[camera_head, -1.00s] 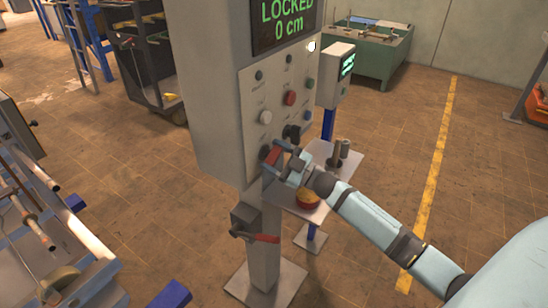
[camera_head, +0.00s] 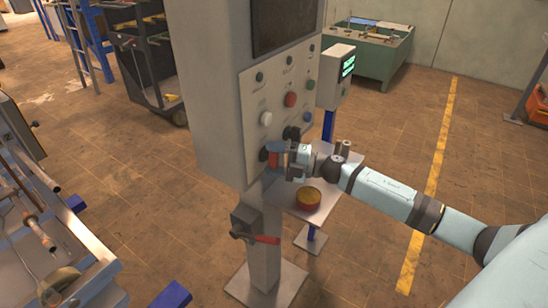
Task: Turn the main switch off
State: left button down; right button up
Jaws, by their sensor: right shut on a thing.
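The grey control cabinet (camera_head: 215,90) stands on a post in the middle. Its panel (camera_head: 256,100) carries a red button (camera_head: 290,99), a white button (camera_head: 265,119), a green one, a blue one and dark knobs. The cabinet's screen (camera_head: 285,22) is dark. My right gripper (camera_head: 272,156) is at the panel's lower edge, shut on a red part that looks like the main switch handle (camera_head: 273,158). The fingers hide most of that switch. A black knob (camera_head: 291,133) sits just above the gripper. My left gripper is not in view.
A red-handled lever (camera_head: 262,239) sticks out from a box on the post below. A small table (camera_head: 290,205) behind my arm holds a red and yellow round thing (camera_head: 307,198) and metal cylinders. Floor at right is clear.

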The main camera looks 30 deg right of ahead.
jog(key=shift+n, duration=0.8)
jog(key=shift+f, duration=0.1)
jog(key=o, duration=0.9)
jog(key=shift+o, duration=0.2)
jog(key=shift+s, duration=0.1)
jog(key=shift+s+d, duration=0.15)
jog(key=shift+d, duration=0.1)
jog(key=b+v, duration=0.2)
jog(key=v, duration=1.1)
jog(key=shift+r, duration=0.45)
